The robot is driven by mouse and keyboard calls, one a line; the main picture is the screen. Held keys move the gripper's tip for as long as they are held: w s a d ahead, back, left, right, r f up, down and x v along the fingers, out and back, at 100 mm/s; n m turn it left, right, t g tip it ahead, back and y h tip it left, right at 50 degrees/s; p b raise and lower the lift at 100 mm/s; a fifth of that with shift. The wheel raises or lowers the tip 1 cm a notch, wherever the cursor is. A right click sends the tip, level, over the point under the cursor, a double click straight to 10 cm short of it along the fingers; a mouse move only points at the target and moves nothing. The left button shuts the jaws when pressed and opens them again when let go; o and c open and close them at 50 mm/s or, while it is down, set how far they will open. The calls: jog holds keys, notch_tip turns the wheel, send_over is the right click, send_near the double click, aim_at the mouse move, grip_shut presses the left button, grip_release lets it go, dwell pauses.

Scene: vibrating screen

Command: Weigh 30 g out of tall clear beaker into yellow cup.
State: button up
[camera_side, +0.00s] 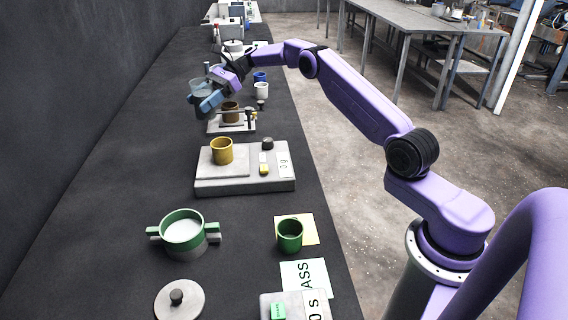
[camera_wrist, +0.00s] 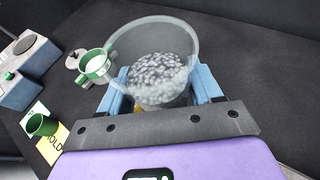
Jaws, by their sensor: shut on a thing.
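My gripper (camera_side: 206,98) has blue fingers shut around the tall clear beaker (camera_side: 199,86), held above the dark bench beyond the scale. In the wrist view the beaker (camera_wrist: 188,32) stands between the fingers (camera_wrist: 160,92), its wide mouth facing the camera, with grey-white grains inside. The yellow cup (camera_side: 222,151) stands upright on the grey scale (camera_side: 245,183), nearer the side camera than my gripper and apart from it. The scale's display (camera_side: 284,164) appears to read 0 g. The cup is mostly or wholly hidden in the wrist view.
A green-rimmed pot (camera_side: 184,232) with white contents, a green cup (camera_side: 290,237), a loose lid (camera_side: 180,301) and a green-button box (camera_side: 296,309) stand nearer.

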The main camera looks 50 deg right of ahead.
aim_at(209, 118)
dwell(0.5)
jog(key=shift+w+d+f, duration=0.1)
jog(key=shift+w+f, duration=0.15)
jog(key=shift+f, duration=0.5)
jog(key=shift+w+f, duration=0.2)
jog(key=shift+f, duration=0.55)
jog(key=shift+s+t, duration=0.1)
jog(key=shift+t, duration=0.2)
jog(key=shift+s+n, duration=0.15)
jog(key=shift+n, duration=0.25)
jog(key=shift+s+n, duration=0.3)
jog(key=n, duration=0.1)
jog(key=s+t, duration=0.1)
jog(key=n+t, duration=0.1)
jog(key=shift+s+a+f+n, duration=0.25)
jog(key=shift+s+f+n, duration=0.05)
jog(key=shift+s+f, duration=0.05)
